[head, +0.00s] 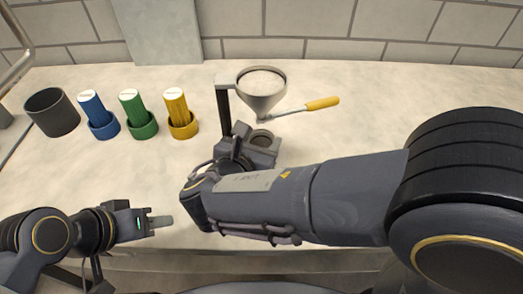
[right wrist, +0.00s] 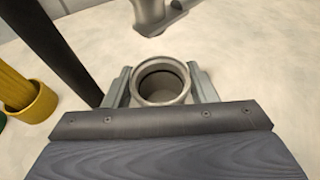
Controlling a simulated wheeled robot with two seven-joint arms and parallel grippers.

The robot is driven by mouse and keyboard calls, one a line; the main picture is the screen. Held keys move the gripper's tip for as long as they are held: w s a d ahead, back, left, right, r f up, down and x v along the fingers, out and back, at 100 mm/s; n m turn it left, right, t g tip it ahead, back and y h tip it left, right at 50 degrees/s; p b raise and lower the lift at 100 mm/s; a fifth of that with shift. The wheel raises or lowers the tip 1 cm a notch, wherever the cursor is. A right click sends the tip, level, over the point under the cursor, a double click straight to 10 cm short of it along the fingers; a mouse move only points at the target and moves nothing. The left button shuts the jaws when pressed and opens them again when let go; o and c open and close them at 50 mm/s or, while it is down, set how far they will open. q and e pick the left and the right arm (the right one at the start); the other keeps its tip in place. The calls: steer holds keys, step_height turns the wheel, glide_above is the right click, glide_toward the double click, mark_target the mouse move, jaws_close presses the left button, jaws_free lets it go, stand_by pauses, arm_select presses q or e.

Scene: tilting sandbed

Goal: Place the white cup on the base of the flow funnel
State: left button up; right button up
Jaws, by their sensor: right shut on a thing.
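The flow funnel (head: 262,92) stands at the back middle in the head view, a grey cone on a dark post (head: 223,112) with a yellow-handled lever (head: 322,103). My right gripper (head: 262,143) is shut on a round, pale grey cup, the white cup (head: 262,135). In the right wrist view the upright, open-topped cup (right wrist: 161,101) sits between the two fingers, close to the funnel's spout (right wrist: 150,14). The funnel's base is hidden, so I cannot tell whether the cup touches it. My left gripper (head: 160,221) is empty at the lower left; its opening is unclear.
Blue (head: 97,112), green (head: 137,112) and yellow (head: 180,112) cylinders stand in matching round holders at the left. A dark grey pot (head: 52,112) is further left. A tiled wall closes off the back. The counter right of the funnel is clear.

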steer(key=shift+w+d+f, duration=0.1)
steer(key=shift+w+f, duration=0.15)
steer(key=shift+f, duration=0.05)
arm_select(q)
steer(key=shift+f+b, duration=0.4)
arm_select(e)
steer(key=shift+w+f, duration=0.2)
steer(key=shift+f, duration=1.6)
arm_select(q)
steer(key=shift+f, duration=0.15)
arm_select(e)
steer(key=shift+f, duration=0.2)
steer(key=o, duration=1)
arm_select(q)
steer(key=shift+r, duration=0.25)
arm_select(e)
steer(key=shift+r, duration=0.3)
arm_select(q)
steer(key=shift+r+p, duration=0.3)
steer(key=shift+p, duration=0.1)
arm_select(e)
steer(key=v, duration=1.2)
steer(key=shift+f, duration=0.1)
